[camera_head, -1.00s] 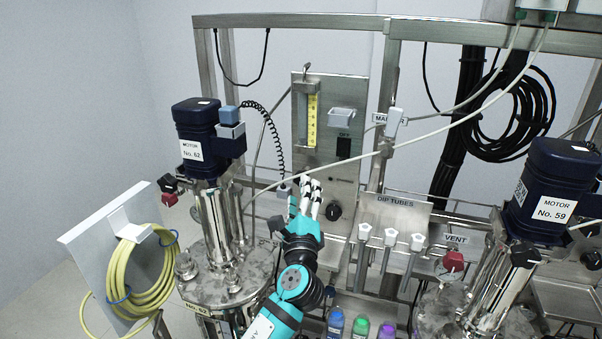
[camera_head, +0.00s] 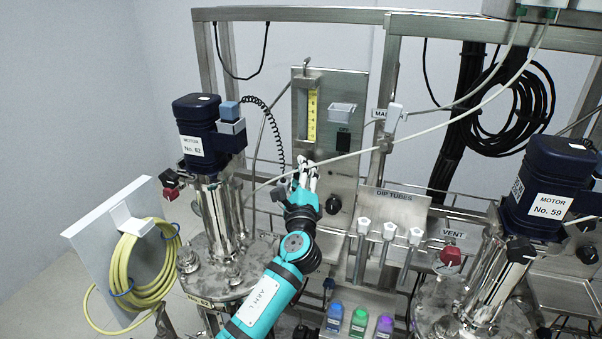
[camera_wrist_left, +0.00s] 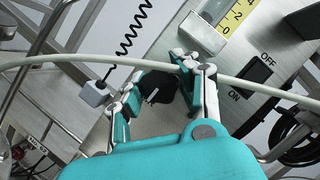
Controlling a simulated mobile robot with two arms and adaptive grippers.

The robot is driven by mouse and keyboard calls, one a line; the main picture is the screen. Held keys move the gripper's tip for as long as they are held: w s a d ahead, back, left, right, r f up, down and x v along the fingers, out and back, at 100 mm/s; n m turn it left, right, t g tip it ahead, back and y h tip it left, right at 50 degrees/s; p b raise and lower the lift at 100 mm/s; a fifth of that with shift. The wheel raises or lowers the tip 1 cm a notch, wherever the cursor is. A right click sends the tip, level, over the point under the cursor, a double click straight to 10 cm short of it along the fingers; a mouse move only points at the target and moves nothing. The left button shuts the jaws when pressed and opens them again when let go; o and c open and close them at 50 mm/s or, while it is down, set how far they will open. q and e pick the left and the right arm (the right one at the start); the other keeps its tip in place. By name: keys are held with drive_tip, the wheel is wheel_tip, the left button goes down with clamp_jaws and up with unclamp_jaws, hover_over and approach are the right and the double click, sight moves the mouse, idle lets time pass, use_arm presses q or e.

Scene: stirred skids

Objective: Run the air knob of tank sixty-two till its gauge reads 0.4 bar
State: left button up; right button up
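The tank sixty-two assembly stands at the left in the head view, with its blue motor marked No. 62 (camera_head: 195,140) and its steel lid (camera_head: 215,275). My left gripper (camera_head: 305,170) is in front of the steel panel (camera_head: 358,85), below the yellow scale (camera_head: 312,118). In the left wrist view a black knob with a white mark (camera_wrist_left: 155,88) sits between the fingers of my left gripper (camera_wrist_left: 150,85). The fingers are spread on either side of it; contact cannot be told. I cannot make out any gauge reading. My right gripper is not in view.
A pale hose (camera_head: 425,135) crosses the panel and runs close over my fingers in the wrist view. Another black knob (camera_head: 333,204) is right of my gripper. A coiled black cord (camera_head: 277,130) hangs at the left. Dip tubes (camera_head: 388,232) and motor 59 (camera_head: 550,180) stand right.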

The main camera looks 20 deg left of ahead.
use_arm(q)
clamp_jaws()
drive_tip(key=n+g, duration=0.1)
drive_tip(key=n, duration=0.2)
drive_tip(key=shift+r+n, duration=0.15)
drive_tip(key=shift+n, duration=0.15)
drive_tip(key=shift+n+g+p, duration=0.4)
drive_tip(key=shift+n+p, duration=0.05)
drive_tip(key=shift+n, duration=0.35)
drive_tip(key=shift+f+n, duration=0.2)
drive_tip(key=shift+n, duration=0.1)
drive_tip(key=o, duration=0.8)
unclamp_jaws()
drive_tip(key=shift+s, duration=0.1)
